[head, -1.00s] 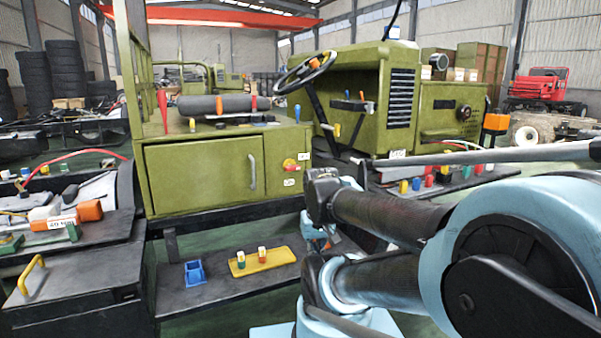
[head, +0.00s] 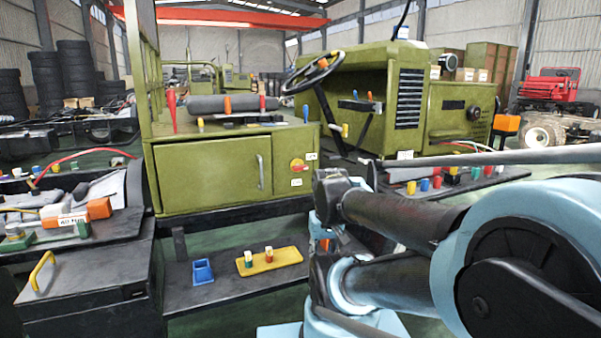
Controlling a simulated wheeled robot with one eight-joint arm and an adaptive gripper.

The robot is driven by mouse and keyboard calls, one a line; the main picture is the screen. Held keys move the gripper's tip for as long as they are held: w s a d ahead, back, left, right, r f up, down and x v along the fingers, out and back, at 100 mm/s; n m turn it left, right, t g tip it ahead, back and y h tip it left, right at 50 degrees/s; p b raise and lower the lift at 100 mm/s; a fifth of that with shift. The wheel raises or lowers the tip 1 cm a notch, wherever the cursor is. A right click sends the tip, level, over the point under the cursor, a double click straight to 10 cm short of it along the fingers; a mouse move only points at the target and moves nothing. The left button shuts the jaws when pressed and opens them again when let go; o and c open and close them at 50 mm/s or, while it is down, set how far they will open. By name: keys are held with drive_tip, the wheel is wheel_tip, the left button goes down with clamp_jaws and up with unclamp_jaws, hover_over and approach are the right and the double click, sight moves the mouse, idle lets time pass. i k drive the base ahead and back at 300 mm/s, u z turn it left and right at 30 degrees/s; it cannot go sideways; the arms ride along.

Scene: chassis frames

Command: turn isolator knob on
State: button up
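The isolator knob (head: 297,164) is a small red knob on a yellow plate. It sits on the front of the olive green cabinet (head: 205,178), to the right of the door handle. Small white labels are beside and below it. The knob is too small to read its exact angle. My arm (head: 400,215) reaches in from the right, and its dark joint is to the right of and below the knob in the picture. I cannot make out my gripper or its fingers in the head view. Nothing of mine is seen touching the knob.
A steering wheel (head: 312,72) rises at the cabinet's right. A low dark shelf below holds a blue bin (head: 203,271) and a yellow tray (head: 270,261). A dark bench (head: 85,285) with parts stands at the left. Green floor shows between the bench and shelf.

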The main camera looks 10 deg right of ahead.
sight(298, 167)
drive_tip(key=u, duration=2.95)
drive_tip(key=i, duration=1.15)
drive_tip(key=z, duration=2.65)
